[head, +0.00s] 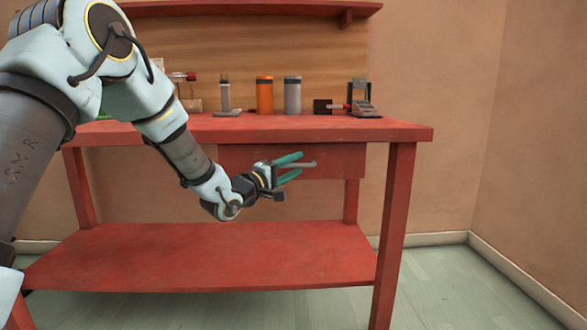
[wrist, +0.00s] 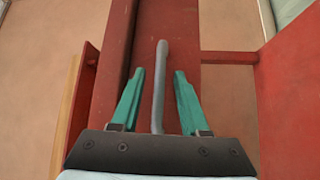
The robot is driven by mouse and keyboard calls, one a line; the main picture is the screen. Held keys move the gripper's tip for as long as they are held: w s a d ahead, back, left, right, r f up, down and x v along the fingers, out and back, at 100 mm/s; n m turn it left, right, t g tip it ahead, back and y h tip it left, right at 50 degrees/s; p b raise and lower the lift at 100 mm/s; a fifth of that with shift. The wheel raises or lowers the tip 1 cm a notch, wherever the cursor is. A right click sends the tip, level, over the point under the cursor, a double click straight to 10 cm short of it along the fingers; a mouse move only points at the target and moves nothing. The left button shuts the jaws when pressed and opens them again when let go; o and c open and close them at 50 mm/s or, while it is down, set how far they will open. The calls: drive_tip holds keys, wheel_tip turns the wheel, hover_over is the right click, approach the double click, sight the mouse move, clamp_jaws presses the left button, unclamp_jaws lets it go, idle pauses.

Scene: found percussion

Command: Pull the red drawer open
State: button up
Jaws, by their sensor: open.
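The red drawer (head: 335,162) sits under the right part of the red workbench top, and its front also fills the middle of the wrist view (wrist: 183,30). It looks shut. Its grey bar handle (wrist: 160,85) runs lengthwise between my two teal fingers. My gripper (head: 298,163) is open at the drawer front, with one finger above the handle and one below it. In the wrist view the gripper (wrist: 160,72) shows a gap on both sides of the handle. Neither finger visibly touches it.
On the workbench top (head: 400,130) stand an orange cylinder (head: 264,96), a grey cylinder (head: 292,96) and several small items. A lower red shelf (head: 200,262) lies beneath, and a front leg (head: 394,235) stands right of the drawer. The floor right of the bench is clear.

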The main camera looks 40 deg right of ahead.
clamp_jaws()
idle(0.4)
idle(1.1)
